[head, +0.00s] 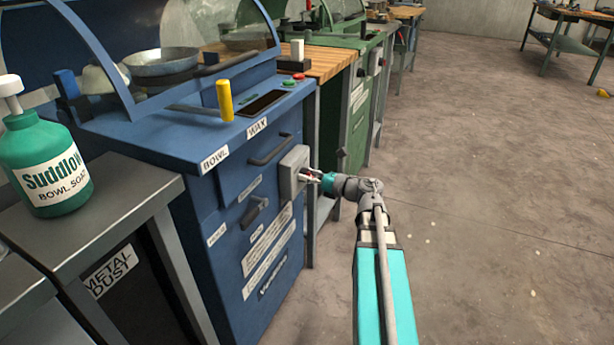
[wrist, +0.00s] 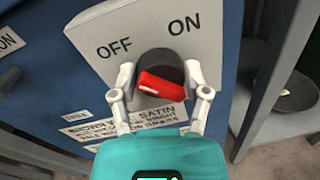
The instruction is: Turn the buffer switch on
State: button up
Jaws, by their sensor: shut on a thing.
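The switch is a grey box (head: 293,176) on the front of the blue machine, and its face fills the upper wrist view (wrist: 95,42). The labels OFF and ON are printed on it, OFF to the left and ON to the right. Below them is a round black knob with a red handle (wrist: 162,86). The handle lies nearly crosswise in the wrist view, slightly tilted, with a small pale mark at its left end. My gripper (wrist: 160,80) is shut on the red handle, one finger at each end; it also shows against the box in the head view (head: 312,175).
The blue machine (head: 230,185) has drawer handles, labels and a yellow lever (head: 224,100) on top. A green soap bottle (head: 45,160) stands on the grey bench at left. A wooden-topped bench and green machine stand behind. The floor (head: 480,180) at right is clear.

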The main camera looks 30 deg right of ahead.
jog(key=m, duration=0.8)
jog(key=shift+g+p, duration=0.4)
jog(key=m, duration=0.4)
jog(key=shift+d+f+m, duration=0.1)
jog(key=shift+m, duration=0.2)
jog(key=m, duration=0.4)
jog(key=shift+f+g+y, duration=0.1)
jog(key=shift+g+y, duration=0.2)
jog(key=o, duration=1.1)
jog(key=shift+o, duration=0.2)
jog(key=shift+w, duration=0.1)
